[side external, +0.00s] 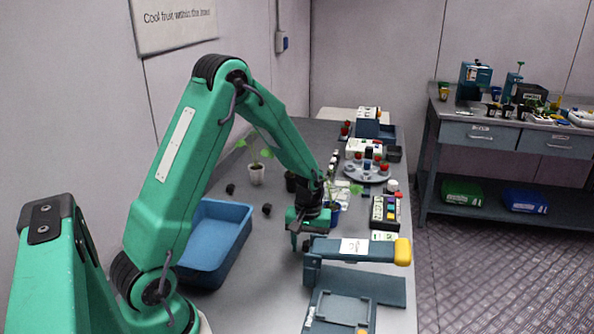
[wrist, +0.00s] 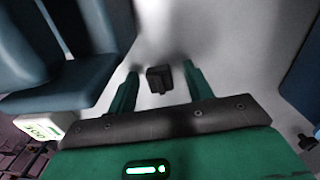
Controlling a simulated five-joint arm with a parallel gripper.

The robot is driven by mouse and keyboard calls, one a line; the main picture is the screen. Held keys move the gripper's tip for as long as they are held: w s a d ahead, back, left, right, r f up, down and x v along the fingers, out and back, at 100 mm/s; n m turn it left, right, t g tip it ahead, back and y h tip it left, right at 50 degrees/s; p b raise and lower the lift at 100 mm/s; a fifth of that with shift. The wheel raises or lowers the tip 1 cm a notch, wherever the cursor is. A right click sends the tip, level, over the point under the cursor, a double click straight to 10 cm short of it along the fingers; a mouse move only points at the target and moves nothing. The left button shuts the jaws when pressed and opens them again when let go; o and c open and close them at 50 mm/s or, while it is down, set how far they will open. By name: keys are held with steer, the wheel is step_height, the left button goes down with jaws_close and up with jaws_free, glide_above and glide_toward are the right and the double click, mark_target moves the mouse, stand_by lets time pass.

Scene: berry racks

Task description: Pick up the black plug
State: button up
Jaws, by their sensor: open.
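In the wrist view a small black plug (wrist: 159,79) lies on the grey bench between the two green fingers of my gripper (wrist: 160,71). The fingers stand apart, with a gap on each side of the plug, and do not appear to touch it. In the side view my gripper (side external: 301,242) points down low over the bench, just left of the blue-grey press. The plug between the fingers cannot be made out clearly there. Two other small black pieces, one farther back (side external: 230,188) and one nearer (side external: 266,210), lie on the bench left of the gripper.
The blue-grey press (side external: 335,250) with a yellow end stands close right of my gripper; its body (wrist: 70,95) fills the wrist view's left side. A blue tray (side external: 215,245) is to the left. Potted seedlings (side external: 256,172) and a round rack (side external: 367,172) stand farther back.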

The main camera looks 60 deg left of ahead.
mark_target(307, 243)
steer(key=shift+c, duration=0.2)
steer(key=c, duration=1)
steer(key=shift+r, duration=0.15)
steer(key=shift+r, duration=4.9)
